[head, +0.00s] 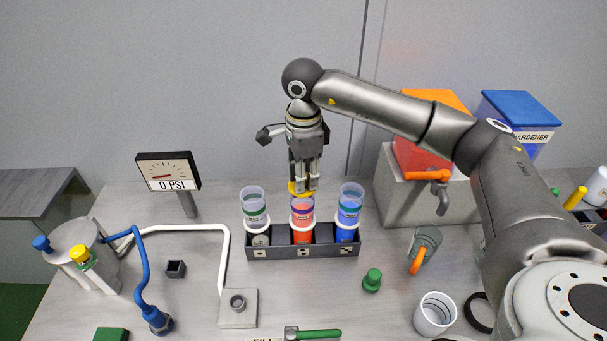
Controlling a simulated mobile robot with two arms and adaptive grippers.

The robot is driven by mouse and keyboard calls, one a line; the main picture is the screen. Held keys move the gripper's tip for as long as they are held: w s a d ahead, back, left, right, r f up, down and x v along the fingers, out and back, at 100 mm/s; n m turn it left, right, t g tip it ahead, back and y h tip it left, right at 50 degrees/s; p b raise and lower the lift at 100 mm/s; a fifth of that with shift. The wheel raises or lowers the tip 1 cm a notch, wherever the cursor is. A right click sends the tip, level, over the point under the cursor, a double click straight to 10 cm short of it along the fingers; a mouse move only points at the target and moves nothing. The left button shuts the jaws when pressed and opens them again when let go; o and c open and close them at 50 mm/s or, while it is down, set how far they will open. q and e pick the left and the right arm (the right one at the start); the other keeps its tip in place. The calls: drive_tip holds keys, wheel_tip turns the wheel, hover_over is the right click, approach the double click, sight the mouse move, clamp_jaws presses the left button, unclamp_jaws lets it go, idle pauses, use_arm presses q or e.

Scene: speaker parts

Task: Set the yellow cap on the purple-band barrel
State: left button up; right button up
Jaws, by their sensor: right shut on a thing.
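My right gripper (304,184) points straight down over the middle of the rack, shut on the yellow cap (294,189). The fingers partly hide the cap. The cap is just above the mouth of the middle barrel (302,218), which is upright and red inside with a purplish tint near its rim. I cannot tell whether the cap touches the rim. A barrel with a green part (255,212) stands to its left and a blue one (348,215) to its right, both open on top. The bands are too small to tell apart surely. My left gripper is out of view.
The dark rack (290,252) holds the barrels. A gauge (168,172) and a grey pot (84,242) stand left. A grey block (385,195) carries the bins behind.

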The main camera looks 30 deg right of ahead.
drive_tip(key=shift+f+b, duration=0.8)
drive_tip(key=shift+f, duration=0.15)
drive_tip(key=o, duration=0.9)
drive_tip(key=shift+r, duration=0.15)
wheel_tip(320, 180, up, 12)
drive_tip(key=shift+f, duration=0.1)
